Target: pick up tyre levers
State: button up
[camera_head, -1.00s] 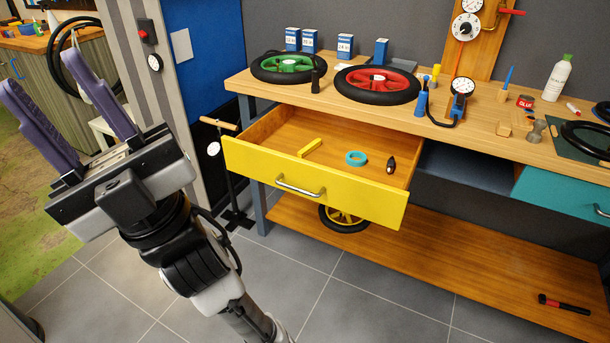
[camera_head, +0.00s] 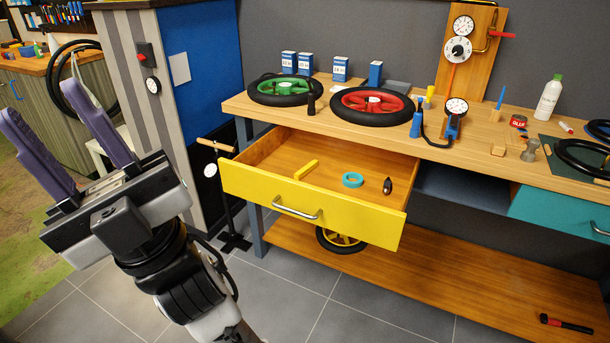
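A short yellow bar (camera_head: 306,170), which looks like the tyre levers, lies in the open yellow drawer (camera_head: 310,206) under the workbench. It is too small to tell whether it is one piece or several. My gripper (camera_head: 47,103) is at the left of the view, its two purple fingers pointing up and wide apart with nothing between them. It is well to the left of the drawer and nearer the camera.
A teal tape ring (camera_head: 352,180) and a small dark bulb-shaped item (camera_head: 387,186) share the drawer. The workbench top (camera_head: 430,140) above carries wheels, blue boxes and a pump. A black stand (camera_head: 228,205) with a wooden handle stands left of the drawer.

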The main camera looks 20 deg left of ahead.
aim_at(304, 170)
jog(key=i+u, duration=0.1)
jog(key=u, duration=0.7)
jog(key=i+l+u, duration=0.2)
jog(key=l+u, duration=0.2)
jog(key=i+l+u, duration=0.15)
jog(key=l+u, duration=0.25)
jog(key=i+l+u, duration=0.1)
jog(key=l, duration=0.2)
jog(key=i+l, duration=0.2)
jog(key=i+l+u, duration=0.15)
jog(key=l, duration=0.25)
jog(key=i+l, duration=0.4)
jog(key=i, duration=0.05)
